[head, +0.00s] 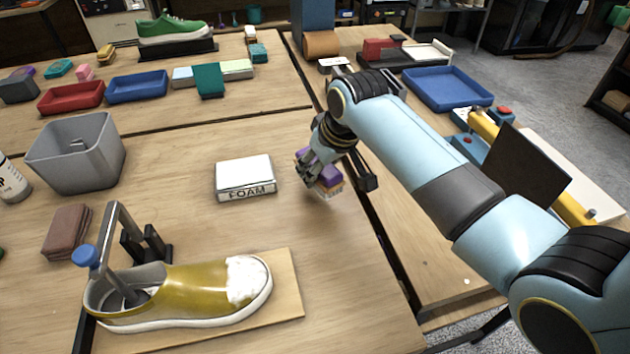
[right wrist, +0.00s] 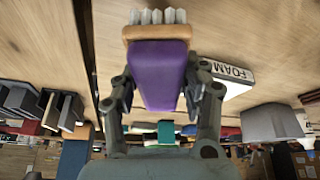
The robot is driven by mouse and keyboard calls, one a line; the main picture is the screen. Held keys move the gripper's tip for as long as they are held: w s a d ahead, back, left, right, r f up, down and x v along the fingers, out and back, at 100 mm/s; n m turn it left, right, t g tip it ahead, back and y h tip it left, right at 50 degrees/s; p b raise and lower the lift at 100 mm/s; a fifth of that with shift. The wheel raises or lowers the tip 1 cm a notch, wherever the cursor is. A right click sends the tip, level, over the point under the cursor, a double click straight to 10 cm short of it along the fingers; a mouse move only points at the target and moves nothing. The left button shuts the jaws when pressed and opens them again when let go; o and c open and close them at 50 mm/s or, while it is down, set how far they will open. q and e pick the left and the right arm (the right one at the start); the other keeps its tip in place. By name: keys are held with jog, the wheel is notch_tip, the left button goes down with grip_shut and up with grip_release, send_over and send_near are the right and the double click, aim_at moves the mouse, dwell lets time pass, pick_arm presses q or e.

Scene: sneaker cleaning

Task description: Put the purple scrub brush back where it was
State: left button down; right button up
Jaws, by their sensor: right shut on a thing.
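The purple scrub brush (head: 324,177) has a purple back, a tan wooden layer and pale bristles. In the head view it is at the middle of the table, right of the white FOAM block, partly hidden by my right gripper (head: 310,165). In the right wrist view the brush (right wrist: 160,72) sits between the two fingers of my right gripper (right wrist: 160,100), which is shut on it. I cannot tell whether the bristles touch the table. My left gripper is not in view.
The white FOAM block (head: 245,175) lies left of the brush. A yellow sneaker (head: 195,290) with white foam on its toe is on a board in front. A grey bin (head: 75,155) and brown block (head: 66,232) stand left. A dark table seam (head: 390,255) runs right of the brush.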

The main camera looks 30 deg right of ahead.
aim_at(315, 185)
jog(key=shift+w+a+f, duration=0.2)
jog(key=shift+a, duration=0.15)
jog(key=shift+f, duration=0.35)
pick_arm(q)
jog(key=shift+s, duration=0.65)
pick_arm(e)
jog(key=shift+f, duration=1.7)
jog(key=shift+f, duration=0.1)
jog(key=o, duration=1.2)
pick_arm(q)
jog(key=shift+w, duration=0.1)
